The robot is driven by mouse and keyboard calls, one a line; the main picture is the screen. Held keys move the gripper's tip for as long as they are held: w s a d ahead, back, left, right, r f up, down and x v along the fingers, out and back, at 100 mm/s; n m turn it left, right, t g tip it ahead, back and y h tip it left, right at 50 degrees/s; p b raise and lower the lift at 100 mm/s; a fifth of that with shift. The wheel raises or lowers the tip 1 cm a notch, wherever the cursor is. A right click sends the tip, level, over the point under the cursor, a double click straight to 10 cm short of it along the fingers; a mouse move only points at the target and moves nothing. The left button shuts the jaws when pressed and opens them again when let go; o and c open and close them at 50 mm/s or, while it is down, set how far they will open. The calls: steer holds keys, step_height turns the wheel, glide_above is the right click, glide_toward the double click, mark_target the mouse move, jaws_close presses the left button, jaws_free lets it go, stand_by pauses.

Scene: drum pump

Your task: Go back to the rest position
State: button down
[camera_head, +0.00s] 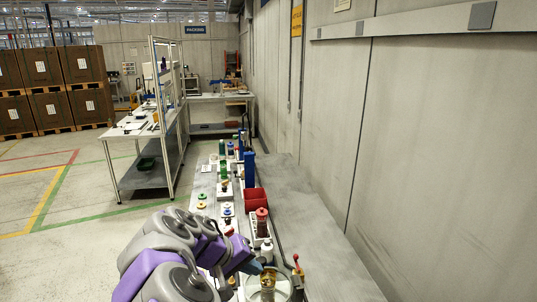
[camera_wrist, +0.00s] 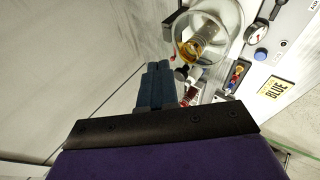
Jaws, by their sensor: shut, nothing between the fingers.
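My gripper (camera_wrist: 155,72) points up the wrist view, its blue-grey fingers together and empty. In the head view my gripper (camera_head: 254,267) is at the end of my purple and grey arm, low over the bench. A clear round vessel with a brass-coloured part inside (camera_wrist: 203,34) is just beyond and right of the fingertips. The vessel also shows in the head view (camera_head: 267,287), beside the gripper and partly cut off by the bottom edge. I cannot tell whether the fingers touch it.
A long grey bench (camera_head: 322,250) runs along the wall, its right side mostly clear. A red bin (camera_head: 255,200) and several bottles and fittings stand along it. White shelving (camera_head: 150,172) stands further left.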

steer(key=s+d+r+m+g+y, duration=0.1)
steer(key=s+d+r+m+g, duration=0.1)
steer(key=s+d, duration=0.65)
steer(key=s+d+r+m+g+y, duration=0.1)
steer(key=s+d+m+g, duration=0.3)
steer(key=d, duration=0.8)
steer(key=s+f+n+y, duration=0.1)
steer(key=s+f+y, duration=0.1)
steer(key=s, duration=0.9)
steer(key=s+f+n+y, duration=0.1)
steer(key=s+f+y, duration=0.2)
steer(key=s, duration=0.8)
step_height(320, 180, down, 3)
steer(key=shift+a+r+b, duration=0.2)
steer(key=shift+a+b, duration=0.15)
steer(key=shift+b, duration=0.1)
